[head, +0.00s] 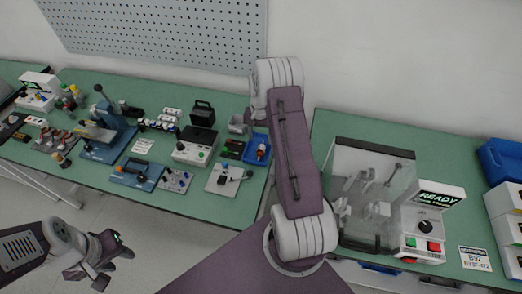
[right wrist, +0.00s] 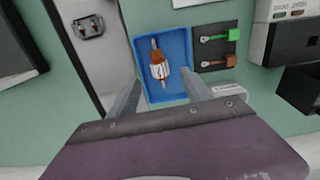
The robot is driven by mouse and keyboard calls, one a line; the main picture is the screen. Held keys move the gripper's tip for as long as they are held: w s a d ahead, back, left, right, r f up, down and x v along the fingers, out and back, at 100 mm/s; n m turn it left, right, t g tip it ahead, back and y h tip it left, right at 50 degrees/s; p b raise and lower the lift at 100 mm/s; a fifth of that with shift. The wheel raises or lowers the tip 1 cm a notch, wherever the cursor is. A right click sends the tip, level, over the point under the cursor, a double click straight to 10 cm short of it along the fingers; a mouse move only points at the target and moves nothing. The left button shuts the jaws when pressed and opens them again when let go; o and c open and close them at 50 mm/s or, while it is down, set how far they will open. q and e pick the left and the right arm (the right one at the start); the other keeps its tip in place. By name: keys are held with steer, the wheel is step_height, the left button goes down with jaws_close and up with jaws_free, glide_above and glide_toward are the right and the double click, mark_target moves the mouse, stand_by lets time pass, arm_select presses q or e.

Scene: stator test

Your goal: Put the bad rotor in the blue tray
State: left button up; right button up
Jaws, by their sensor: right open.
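The blue tray (head: 248,156) lies near the right end of the left bench. It also shows in the right wrist view (right wrist: 179,38). One rotor (head: 261,151) lies in it; in the right wrist view the rotor (right wrist: 159,66) has a copper and white body and a metal shaft, lying lengthwise in the tray. Whether it is the bad one cannot be told from its look. My right gripper (right wrist: 161,92) is open and empty, its fingers apart near the tray's near corners, the rotor between and beyond them. My left gripper (head: 112,264) hangs at lower left, away from the bench.
A clear-covered tester (head: 370,190) reading READY stands on the right bench. Several tools and fixtures crowd the left bench.

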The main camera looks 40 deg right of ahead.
step_height(320, 180, up, 4)
steer(key=shift+r, duration=0.1)
stand_by(0.6)
steer(key=w+a+r+n+t, duration=0.1)
steer(key=w+a+r+n, duration=0.15)
steer(key=a+r, duration=0.35)
steer(key=s+a+r+n, duration=0.1)
steer(key=s+a+r, duration=0.1)
steer(key=a, duration=0.3)
steer(key=s+a+r+n, duration=0.1)
steer(key=s+a+r, duration=0.15)
steer(key=a, duration=0.25)
steer(key=s+a+f+n, duration=0.2)
steer(key=s, duration=0.5)
steer(key=s+a+f+n, duration=0.2)
steer(key=s+f+n, duration=0.1)
steer(key=s, duration=0.4)
steer(key=shift+s+a, duration=0.3)
steer(key=shift+a, duration=0.05)
steer(key=shift+s, duration=0.1)
